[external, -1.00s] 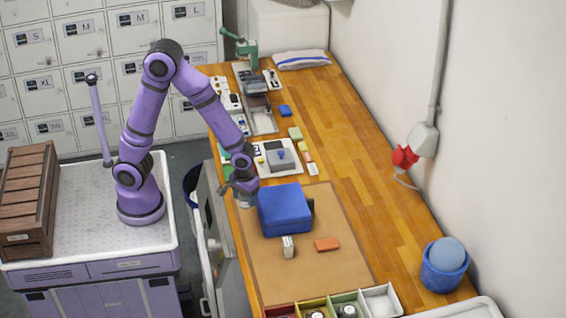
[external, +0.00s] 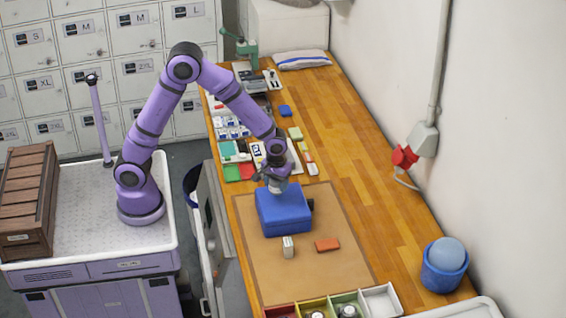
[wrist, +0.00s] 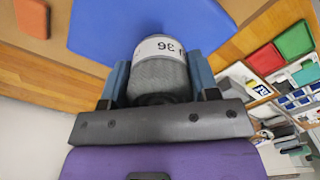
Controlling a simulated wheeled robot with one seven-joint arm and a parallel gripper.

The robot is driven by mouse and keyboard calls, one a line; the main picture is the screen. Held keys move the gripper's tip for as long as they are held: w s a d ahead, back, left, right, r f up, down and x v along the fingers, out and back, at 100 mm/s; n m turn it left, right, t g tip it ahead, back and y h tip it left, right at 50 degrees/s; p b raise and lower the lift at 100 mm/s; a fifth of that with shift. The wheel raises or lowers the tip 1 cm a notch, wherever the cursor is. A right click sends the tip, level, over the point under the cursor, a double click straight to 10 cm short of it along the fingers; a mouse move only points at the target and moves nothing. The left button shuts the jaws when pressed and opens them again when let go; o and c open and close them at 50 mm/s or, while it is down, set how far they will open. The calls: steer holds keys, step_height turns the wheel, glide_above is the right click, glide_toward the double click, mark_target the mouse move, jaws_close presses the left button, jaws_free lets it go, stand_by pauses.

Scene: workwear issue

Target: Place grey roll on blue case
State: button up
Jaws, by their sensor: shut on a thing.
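The grey roll (wrist: 160,72) sits between the two fingers of my gripper (wrist: 162,80) in the wrist view, with a white label band marked 36. My gripper is shut on it. In the external view my gripper (external: 275,186) is over the back part of the blue case (external: 285,215), and the grey roll shows small and pale below it. The blue case lies closed and flat on the brown mat; its top (wrist: 100,28) fills the area beyond the roll in the wrist view. I cannot tell whether the roll touches the case top.
Colored bins (external: 345,300) line the front edge. A blue tub (external: 443,272) stands at the right. Trays and small items lie behind the case.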

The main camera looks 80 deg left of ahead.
steer(key=w, duration=0.2)
steer(key=w+d, duration=0.1)
steer(key=shift+w+f, duration=0.25)
steer(key=shift+w, duration=0.1)
steer(key=shift+f, duration=1.7)
steer(key=shift+f, duration=0.1)
steer(key=o, duration=0.9)
